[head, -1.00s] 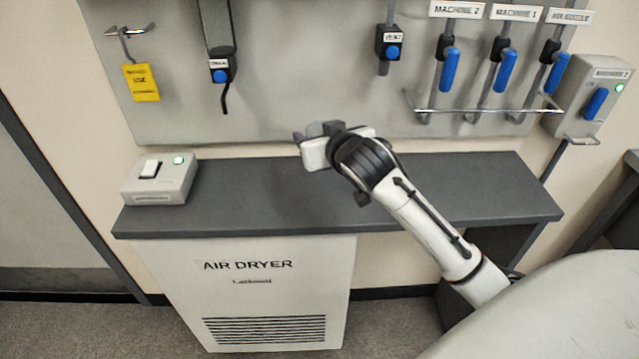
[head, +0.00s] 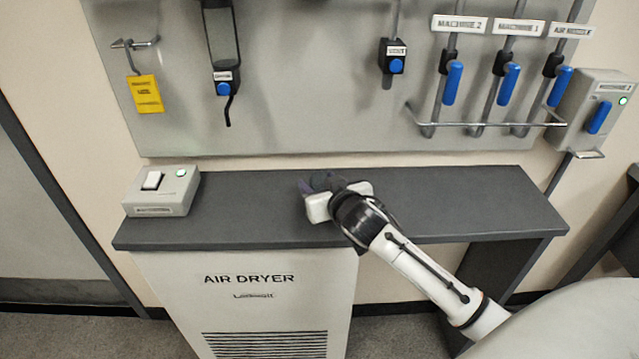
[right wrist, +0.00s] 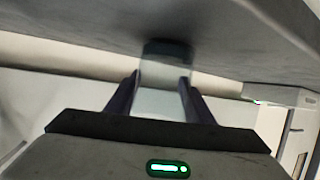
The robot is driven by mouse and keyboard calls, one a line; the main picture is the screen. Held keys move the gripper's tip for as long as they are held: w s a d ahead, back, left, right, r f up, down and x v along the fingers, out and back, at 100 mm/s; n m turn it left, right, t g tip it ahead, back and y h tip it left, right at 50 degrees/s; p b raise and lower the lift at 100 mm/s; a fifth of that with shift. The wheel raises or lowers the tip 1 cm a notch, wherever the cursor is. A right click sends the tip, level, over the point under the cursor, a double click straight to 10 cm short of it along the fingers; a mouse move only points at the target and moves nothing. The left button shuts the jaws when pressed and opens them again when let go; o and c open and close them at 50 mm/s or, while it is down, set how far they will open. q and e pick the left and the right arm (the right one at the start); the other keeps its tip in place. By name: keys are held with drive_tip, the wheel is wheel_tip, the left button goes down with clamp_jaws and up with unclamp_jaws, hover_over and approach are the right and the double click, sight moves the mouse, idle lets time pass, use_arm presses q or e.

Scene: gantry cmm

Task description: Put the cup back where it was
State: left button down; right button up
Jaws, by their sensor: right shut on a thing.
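My right gripper (head: 313,185) is over the middle of the dark grey counter top (head: 440,192), close to its surface. In the right wrist view its two dark fingers are shut on a clear, see-through cup (right wrist: 160,100) with a darker far end. That end is near the dark counter surface; I cannot tell whether it touches. In the head view the cup is hidden behind the gripper. My left gripper is not in view.
A grey box with a white switch and green light (head: 160,190) stands at the counter's left end. Behind rises a grey panel (head: 300,120) with blue-handled valves (head: 453,82) and a metal rail (head: 480,125). The counter right of the gripper is clear.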

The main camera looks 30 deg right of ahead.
drive_tip(key=o, duration=1.1)
drive_tip(key=shift+f, duration=0.15)
drive_tip(key=shift+c, duration=0.2)
drive_tip(key=shift+s+r, duration=0.1)
drive_tip(key=shift+r, duration=0.1)
drive_tip(key=v, duration=1.1)
drive_tip(key=shift+s+a+r, duration=0.1)
drive_tip(key=shift+s+r, duration=0.15)
drive_tip(key=shift+s, duration=0.05)
